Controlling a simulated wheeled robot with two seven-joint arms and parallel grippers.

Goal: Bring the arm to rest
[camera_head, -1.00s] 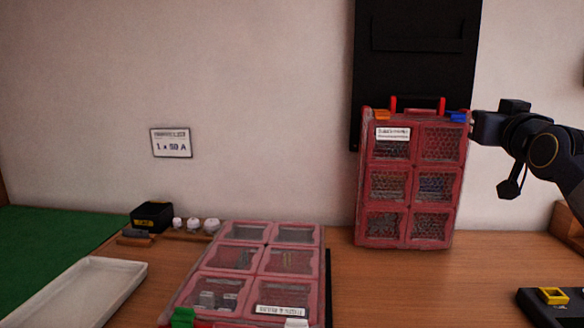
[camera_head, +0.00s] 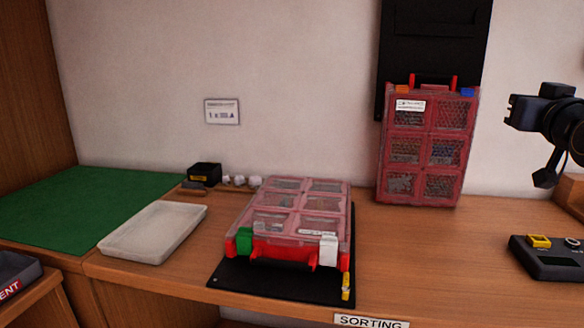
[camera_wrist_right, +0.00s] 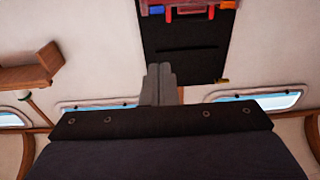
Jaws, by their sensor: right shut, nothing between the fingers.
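My right arm comes in from the right in the head view, and its gripper (camera_head: 512,112) is beside the upright red case, apart from it. In the right wrist view the gripper's grey fingers (camera_wrist_right: 160,85) are together with nothing between them. The upright red case (camera_head: 428,146) has a red handle, an orange latch and a blue latch, and stands against the black panel (camera_head: 437,45). Its handle end also shows at the top of the right wrist view (camera_wrist_right: 184,10). My left gripper is in neither view.
A second red case (camera_head: 296,215) lies on a black mat (camera_head: 280,283), with green and white latches. A white tray (camera_head: 153,232), a green mat (camera_head: 85,205) and a small black box (camera_head: 205,172) are to the left. A dark holder (camera_head: 545,262) sits at the right.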

